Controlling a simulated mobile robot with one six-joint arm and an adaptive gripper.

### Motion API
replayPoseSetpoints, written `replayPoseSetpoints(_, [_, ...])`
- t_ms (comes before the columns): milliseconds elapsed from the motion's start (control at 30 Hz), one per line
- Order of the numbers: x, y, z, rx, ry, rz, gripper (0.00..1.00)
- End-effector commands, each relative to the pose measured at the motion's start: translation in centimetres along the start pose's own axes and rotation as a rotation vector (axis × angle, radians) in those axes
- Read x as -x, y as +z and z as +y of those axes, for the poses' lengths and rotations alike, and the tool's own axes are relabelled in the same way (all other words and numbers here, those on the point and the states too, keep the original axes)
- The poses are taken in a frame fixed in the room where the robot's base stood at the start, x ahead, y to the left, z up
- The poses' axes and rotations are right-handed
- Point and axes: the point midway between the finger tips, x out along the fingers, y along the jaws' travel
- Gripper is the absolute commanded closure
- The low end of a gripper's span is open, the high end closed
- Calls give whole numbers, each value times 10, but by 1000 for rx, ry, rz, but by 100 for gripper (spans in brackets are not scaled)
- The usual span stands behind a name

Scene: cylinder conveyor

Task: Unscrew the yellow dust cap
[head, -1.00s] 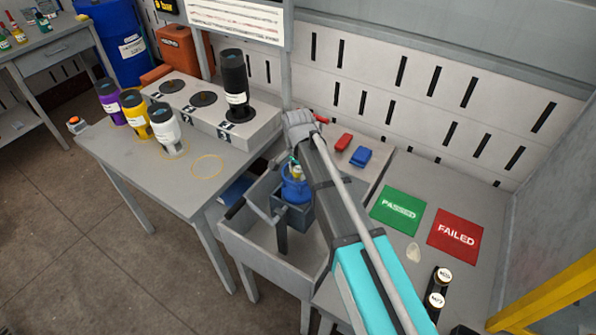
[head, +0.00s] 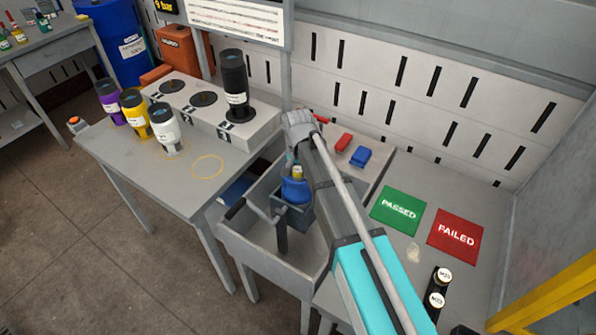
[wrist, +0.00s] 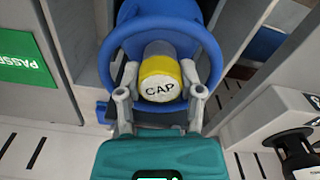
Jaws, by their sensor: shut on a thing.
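The yellow dust cap (wrist: 160,80) has a pale round face marked "CAP". It sits inside a blue ring-shaped guard (wrist: 106,62) on a blue body, which shows in the head view (head: 294,190) in a dark holder (head: 292,214) within a grey tray. My gripper (wrist: 160,85) has one grey finger on each side of the cap, inside the guard, and is shut on the cap. The cap's far side and its thread are hidden. In the head view my arm covers most of the gripper, and a small yellow part (head: 297,171) shows above the blue body.
The grey tray (head: 262,257) has raised walls. A tall black cylinder (head: 235,82) stands on the left table's raised block. A slotted wall is behind.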

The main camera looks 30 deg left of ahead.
Motion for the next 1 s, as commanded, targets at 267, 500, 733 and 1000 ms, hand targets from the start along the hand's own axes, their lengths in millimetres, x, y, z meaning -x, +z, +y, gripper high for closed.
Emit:
replayPoseSetpoints(267, [0,0,0,114,0,0,100])
replayPoseSetpoints(500, [0,0,0,302,0,0,100])
replayPoseSetpoints(733, [0,0,0,470,0,0,100])
replayPoseSetpoints(1000, [0,0,0,524,0,0,100])
